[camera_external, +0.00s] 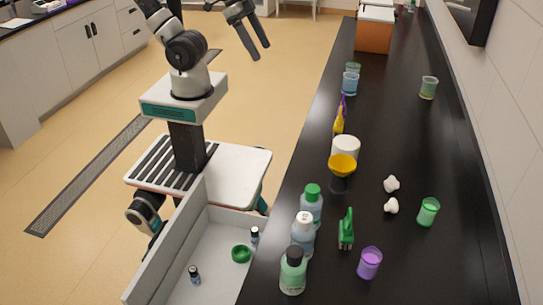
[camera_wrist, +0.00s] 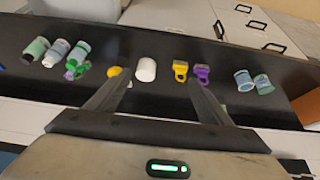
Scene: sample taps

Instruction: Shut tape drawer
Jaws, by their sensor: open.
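The tape drawer (camera_external: 163,245) stands pulled out from under the black counter, at the bottom of the external view. It is a light grey open-topped box. A green tape roll (camera_external: 241,254) and two small dark-capped vials (camera_external: 194,274) (camera_external: 255,234) are inside it. My gripper (camera_external: 262,51) is up at the top of the external view, left of the counter and well away from the drawer. Its two fingers are apart with nothing between them. In the wrist view the open fingers (camera_wrist: 161,75) point towards the countertop, and the drawer is not seen there.
My base is just beyond the drawer. Floor left of the counter is clear.

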